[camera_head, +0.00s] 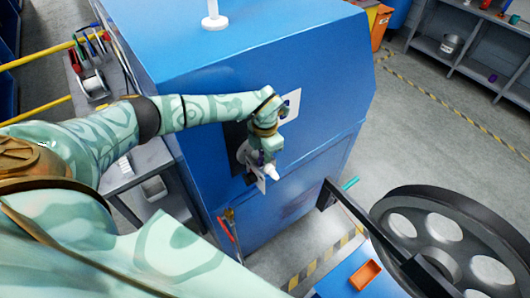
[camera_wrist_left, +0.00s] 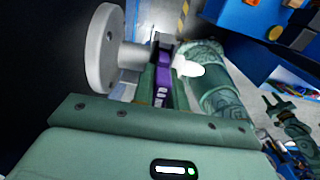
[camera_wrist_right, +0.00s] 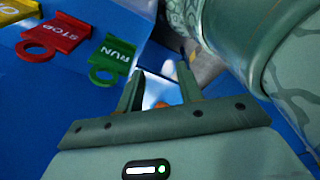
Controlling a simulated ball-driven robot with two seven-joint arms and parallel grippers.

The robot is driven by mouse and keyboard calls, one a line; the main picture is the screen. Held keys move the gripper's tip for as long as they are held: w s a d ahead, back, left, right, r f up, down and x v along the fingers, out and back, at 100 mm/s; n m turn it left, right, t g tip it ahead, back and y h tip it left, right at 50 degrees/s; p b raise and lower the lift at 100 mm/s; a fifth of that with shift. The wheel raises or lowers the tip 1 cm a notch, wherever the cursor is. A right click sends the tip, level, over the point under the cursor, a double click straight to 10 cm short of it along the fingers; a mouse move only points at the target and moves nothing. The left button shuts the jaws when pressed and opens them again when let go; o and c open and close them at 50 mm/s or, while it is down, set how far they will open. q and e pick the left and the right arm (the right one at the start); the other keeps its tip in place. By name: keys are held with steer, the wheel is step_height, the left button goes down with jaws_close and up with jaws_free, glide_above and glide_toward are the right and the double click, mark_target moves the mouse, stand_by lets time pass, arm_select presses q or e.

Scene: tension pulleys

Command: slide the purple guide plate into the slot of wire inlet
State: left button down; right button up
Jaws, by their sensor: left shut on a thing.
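The purple guide plate (camera_wrist_left: 163,76) lies between the fingers of my left gripper (camera_wrist_left: 160,88) in the left wrist view, and the gripper is shut on it. A grey round disc with a thick stem (camera_wrist_left: 106,52), likely the wire inlet, stands just left of the fingers. A white rounded tip (camera_wrist_left: 188,69) shows on their right. In the head view my left gripper (camera_head: 262,165) is at the front face of the blue machine and hides much of the pale fitting there. The slot cannot be made out. My right gripper (camera_wrist_right: 160,90) is open, with nothing seen held.
The blue machine (camera_head: 215,75) fills the middle of the head view. A red STOP tag (camera_wrist_right: 57,34) and a green RUN tag (camera_wrist_right: 112,57) are near my right gripper.

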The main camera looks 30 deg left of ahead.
arm_select(q)
steer(key=c, duration=1.3)
jaws_free()
step_height(320, 180, up, 7)
steer(key=p, duration=0.5)
steer(key=shift+f+p, duration=0.1)
steer(key=shift+p, duration=0.2)
steer(key=shift+r, duration=0.45)
steer(key=shift+f, duration=0.1)
